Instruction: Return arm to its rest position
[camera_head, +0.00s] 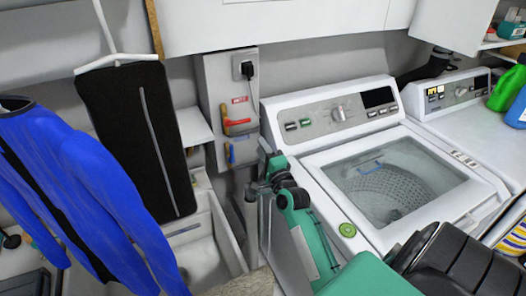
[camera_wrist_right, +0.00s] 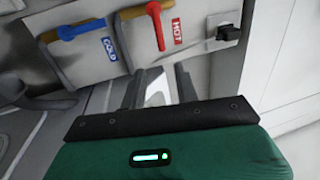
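My right arm is green and black and reaches in from the lower right of the head view. My left gripper is not visible.
A blue and black wetsuit (camera_head: 105,190) hangs at the left, next to a black hanging garment (camera_head: 140,135). A white sink (camera_head: 205,250) stands below. A second machine (camera_head: 470,125) with green and blue bottles is at the right. A white cabinet (camera_head: 270,22) overhangs above.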

